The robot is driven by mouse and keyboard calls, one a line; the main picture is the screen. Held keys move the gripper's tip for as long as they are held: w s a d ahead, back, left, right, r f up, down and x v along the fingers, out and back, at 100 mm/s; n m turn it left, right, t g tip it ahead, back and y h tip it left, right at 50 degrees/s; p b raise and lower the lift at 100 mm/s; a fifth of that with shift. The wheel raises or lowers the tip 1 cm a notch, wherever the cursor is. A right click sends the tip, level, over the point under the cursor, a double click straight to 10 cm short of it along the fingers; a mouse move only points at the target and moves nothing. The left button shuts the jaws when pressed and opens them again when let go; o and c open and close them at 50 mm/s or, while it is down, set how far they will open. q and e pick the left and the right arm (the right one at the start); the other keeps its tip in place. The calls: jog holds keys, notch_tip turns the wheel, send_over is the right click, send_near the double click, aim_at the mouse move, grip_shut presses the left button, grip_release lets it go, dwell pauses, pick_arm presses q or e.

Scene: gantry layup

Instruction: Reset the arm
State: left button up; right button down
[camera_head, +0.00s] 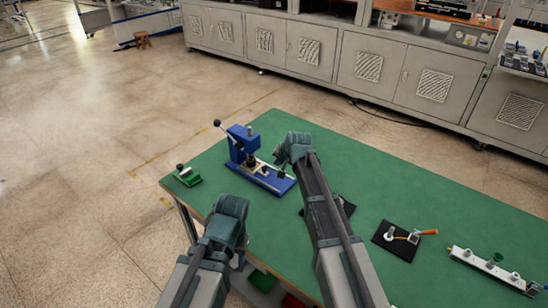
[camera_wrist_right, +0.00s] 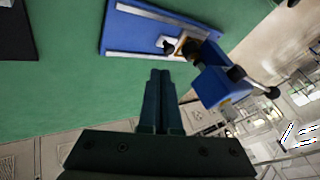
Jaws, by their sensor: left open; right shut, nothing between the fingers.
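My right arm (camera_head: 318,205) reaches out over the green table (camera_head: 400,180). In the right wrist view my right gripper (camera_wrist_right: 160,75) is shut, with its two fingers together and nothing between them. It is close to the blue press (camera_head: 240,146), which has a lever and a long base plate. The press also shows in the right wrist view (camera_wrist_right: 212,84), beyond the fingertips; I cannot tell any contact. My left arm (camera_head: 225,225) is bent at the table's near left edge. Its gripper fingers are hidden from view.
A small green block with a metal part (camera_head: 187,176) sits at the table's left corner. A black pad (camera_head: 383,238) with an orange-handled tool (camera_head: 421,233) and a white strip with knobs (camera_head: 493,268) lie to the right. Grey cabinets (camera_head: 365,65) stand behind; the floor at left is clear.

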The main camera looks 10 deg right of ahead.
jog(key=shift+p+v, duration=0.4)
jog(key=shift+v, duration=0.75)
jog(key=shift+f, duration=0.1)
jog(key=s+a+f+n+g+h, duration=0.1)
jog(key=s+a+n+g, duration=0.1)
jog(key=s, duration=0.9)
jog(key=s+a+f+n+g+h, duration=0.1)
jog(key=s+a+n+g, duration=0.1)
jog(key=s, duration=1)
jog(key=s+a+f+n+g+h, duration=0.1)
jog(key=s+n, duration=0.4)
jog(key=s, duration=0.6)
jog(key=shift+s+a+f+g+h, duration=0.25)
jog(key=shift+a+f+g, duration=0.3)
jog(key=shift+g, duration=0.65)
